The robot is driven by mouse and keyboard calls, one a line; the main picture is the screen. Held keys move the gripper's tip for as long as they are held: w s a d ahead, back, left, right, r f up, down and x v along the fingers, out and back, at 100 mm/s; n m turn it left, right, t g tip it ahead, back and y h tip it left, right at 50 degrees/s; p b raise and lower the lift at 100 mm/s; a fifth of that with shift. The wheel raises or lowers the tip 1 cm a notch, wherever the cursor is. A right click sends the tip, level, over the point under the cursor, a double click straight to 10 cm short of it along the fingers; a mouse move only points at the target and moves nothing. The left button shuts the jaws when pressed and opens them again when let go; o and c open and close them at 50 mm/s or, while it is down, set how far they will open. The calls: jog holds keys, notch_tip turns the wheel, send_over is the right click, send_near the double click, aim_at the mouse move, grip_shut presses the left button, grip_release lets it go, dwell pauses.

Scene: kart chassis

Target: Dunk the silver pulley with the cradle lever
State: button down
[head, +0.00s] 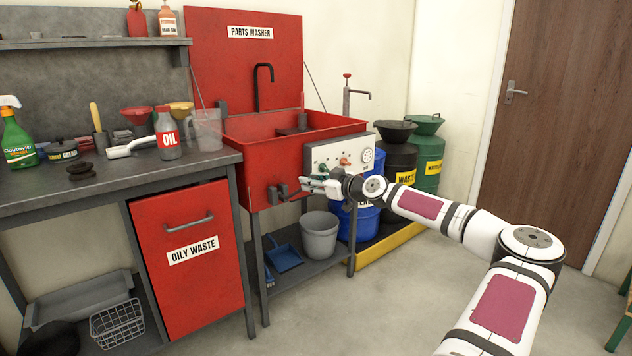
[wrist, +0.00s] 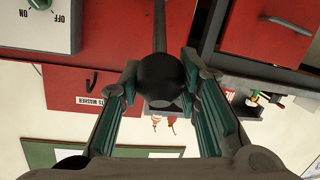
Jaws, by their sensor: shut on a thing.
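The red parts washer (head: 265,165) stands in the middle of the head view with its lid up. The cradle lever (head: 279,194) sticks out from the lower front of its tub. My gripper (head: 308,186) is at the lever, in front of the tub. In the wrist view its fingers are on both sides of the lever's black ball knob (wrist: 160,82), shut on it. The thin lever shaft (wrist: 159,28) runs away from the knob. A dark upright part (head: 302,121) shows inside the tub. I cannot make out the silver pulley; the tub's front wall hides the inside.
The control panel (head: 338,153) is just above my gripper. A grey bucket (head: 319,236) and blue dustpan (head: 284,258) are on the shelf below. The workbench (head: 110,180) stands left, waste drums (head: 398,160) right. The floor in front is clear.

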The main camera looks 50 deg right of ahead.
jog(key=shift+w+d+r+g+p, duration=0.1)
jog(key=shift+w+r+g+p, duration=0.2)
jog(key=shift+w+r+p, duration=0.3)
jog(key=shift+s, duration=0.15)
jog(key=c, duration=1.2)
grip_release()
jog(key=shift+o, duration=0.2)
jog(key=shift+s, duration=0.1)
jog(key=v, duration=1.1)
jog(key=shift+s+r, duration=0.2)
jog(key=shift+s, duration=0.2)
